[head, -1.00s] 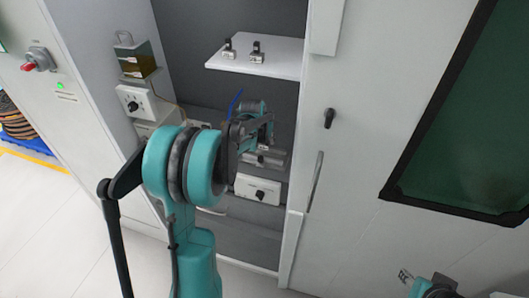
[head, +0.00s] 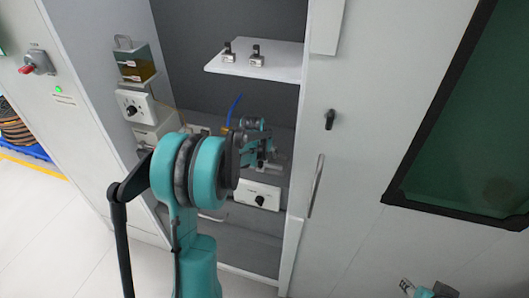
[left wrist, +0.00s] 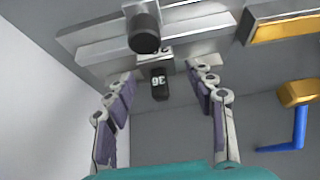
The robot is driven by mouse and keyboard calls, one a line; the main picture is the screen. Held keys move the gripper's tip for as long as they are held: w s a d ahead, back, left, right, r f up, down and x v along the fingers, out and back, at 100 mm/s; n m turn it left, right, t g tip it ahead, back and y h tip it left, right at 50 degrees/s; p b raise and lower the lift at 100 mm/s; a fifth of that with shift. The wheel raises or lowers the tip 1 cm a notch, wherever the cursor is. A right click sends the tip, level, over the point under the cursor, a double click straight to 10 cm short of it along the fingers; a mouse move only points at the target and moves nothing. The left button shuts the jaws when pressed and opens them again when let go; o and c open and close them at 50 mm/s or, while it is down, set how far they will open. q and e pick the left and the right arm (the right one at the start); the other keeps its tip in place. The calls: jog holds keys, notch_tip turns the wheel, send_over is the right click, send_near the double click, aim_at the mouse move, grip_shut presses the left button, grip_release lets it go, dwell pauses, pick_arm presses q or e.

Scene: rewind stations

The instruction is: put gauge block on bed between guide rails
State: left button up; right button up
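In the left wrist view a black upright piece marked 36 (left wrist: 159,86), with steel behind it, stands between my left fingers; it looks like the gauge block's handle. It is at the edge of the steel bed with long bars (left wrist: 95,40). Whether it sits between the rails I cannot tell. My left gripper (left wrist: 163,78) is open, with a gap on both sides of the black piece. In the head view my left gripper (head: 262,155) is inside the cabinet and hides most of the bed. My right gripper (head: 406,287) is partly cut off at the bottom right.
A round dark cylinder end (left wrist: 145,32) juts over the bed. A blue tube (left wrist: 298,130) with a brass fitting is to the right. A white shelf (head: 285,67) above holds two similar small blocks (head: 257,56). A white knob box (head: 257,195) is below; the cabinet's right post is close.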

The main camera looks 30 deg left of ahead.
pick_arm(q)
jog(key=shift+r, duration=0.1)
jog(key=shift+s+r, duration=0.1)
jog(key=shift+r, duration=0.25)
jog(key=p+v, duration=0.4)
jog(key=v, duration=0.7)
jog(key=shift+r, duration=0.2)
jog(key=shift+s, duration=0.2)
